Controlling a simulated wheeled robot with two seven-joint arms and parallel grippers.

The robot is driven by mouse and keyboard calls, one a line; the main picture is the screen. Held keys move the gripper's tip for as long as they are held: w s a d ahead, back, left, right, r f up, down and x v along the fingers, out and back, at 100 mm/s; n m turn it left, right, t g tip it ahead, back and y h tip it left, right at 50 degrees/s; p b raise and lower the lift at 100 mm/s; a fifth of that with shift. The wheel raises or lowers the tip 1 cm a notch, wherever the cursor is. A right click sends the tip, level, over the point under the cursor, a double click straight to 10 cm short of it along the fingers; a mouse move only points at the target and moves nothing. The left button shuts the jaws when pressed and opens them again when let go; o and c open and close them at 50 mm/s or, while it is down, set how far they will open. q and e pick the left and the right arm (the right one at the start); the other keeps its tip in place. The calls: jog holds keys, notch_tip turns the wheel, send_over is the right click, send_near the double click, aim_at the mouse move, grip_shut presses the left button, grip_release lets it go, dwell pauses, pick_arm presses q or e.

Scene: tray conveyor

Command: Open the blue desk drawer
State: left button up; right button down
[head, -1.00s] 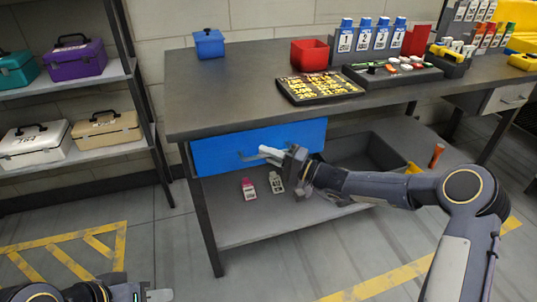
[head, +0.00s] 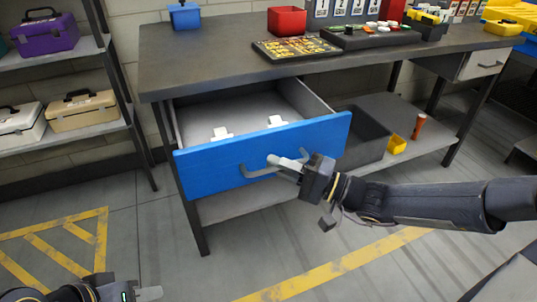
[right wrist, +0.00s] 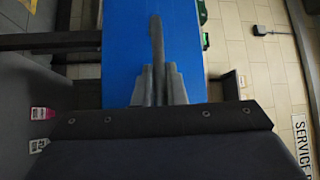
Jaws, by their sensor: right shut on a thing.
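The blue desk drawer (head: 225,165) is pulled well out from under the grey desk, and its inside shows. Its grey bar handle (head: 258,171) is on the front panel. My right gripper (head: 287,163) is shut on the handle, reaching in from the right. In the right wrist view the gripper's fingers (right wrist: 157,85) close around the handle (right wrist: 156,40) before the blue front (right wrist: 185,50). My left gripper (head: 148,293) is at the bottom left edge, far from the drawer, and only partly in view.
Two small white pieces (head: 222,133) show inside the drawer. The desk top (head: 215,50) carries a blue box (head: 184,15), a red bin (head: 287,20) and a patterned board (head: 297,48). A shelf (head: 75,123) with cases stands at left. The floor in front is clear.

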jog(key=shift+s+d, duration=0.25)
jog(key=shift+s, duration=0.5)
jog(key=shift+s+d, duration=0.25)
jog(key=shift+s, duration=0.5)
jog(key=shift+s+d, duration=0.25)
jog(key=shift+s, duration=0.5)
jog(key=c, duration=1.5)
grip_release()
jog(key=p+v, duration=0.1)
jog(key=v, duration=0.6)
jog(key=shift+s+d, duration=0.2)
jog(key=shift+d, duration=0.15)
